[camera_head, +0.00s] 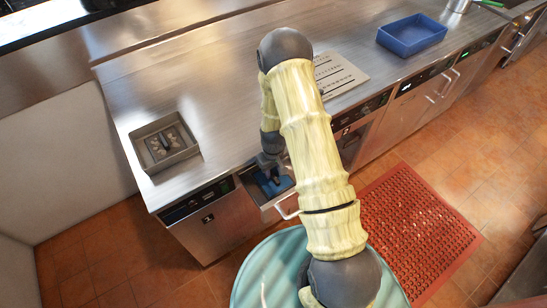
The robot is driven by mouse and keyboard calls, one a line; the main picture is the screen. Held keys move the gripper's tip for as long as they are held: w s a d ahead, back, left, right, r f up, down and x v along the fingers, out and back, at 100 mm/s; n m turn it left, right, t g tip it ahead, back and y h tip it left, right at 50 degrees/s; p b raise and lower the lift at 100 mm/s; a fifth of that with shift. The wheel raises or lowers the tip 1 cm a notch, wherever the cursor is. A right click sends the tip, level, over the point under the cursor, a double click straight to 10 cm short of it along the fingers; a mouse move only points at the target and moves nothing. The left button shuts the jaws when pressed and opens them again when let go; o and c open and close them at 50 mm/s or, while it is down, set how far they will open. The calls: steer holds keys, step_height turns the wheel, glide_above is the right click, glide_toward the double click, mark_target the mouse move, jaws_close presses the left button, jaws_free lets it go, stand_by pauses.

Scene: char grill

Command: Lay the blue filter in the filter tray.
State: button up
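A pulled-out drawer (287,185), seemingly the filter tray, sticks out of the counter front below the middle of the worktop. A flat blue piece, seemingly the blue filter (266,188), lies in or just over this drawer. My gripper (274,179) points down directly above the blue piece. It is small and dark here, so I cannot tell whether its fingers are open or hold the piece, or whether the piece touches the drawer bottom. My arm hides part of the drawer's right side and the counter behind.
A grey metal box (144,132) with a dark handled insert sits on the counter's left end. A slotted grate (340,72) lies behind my arm. An empty blue bin (412,35) stands at the back right. A red mat (420,232) covers the floor at right.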

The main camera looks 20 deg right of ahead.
step_height(320, 180, up, 9)
steer(key=b, duration=0.2)
steer(key=shift+f, duration=0.15)
stand_by(0.6)
step_height(320, 180, up, 12)
steer(key=m+t, duration=0.1)
steer(key=m, duration=0.1)
glide_above(274, 176)
steer(key=s, duration=0.6)
steer(key=s+r+m+t, duration=0.1)
steer(key=s+r, duration=0.5)
steer(key=s, duration=0.2)
steer(key=shift+s+m+t, duration=0.15)
steer(key=shift+m+t, duration=0.15)
steer(key=shift+a, duration=0.1)
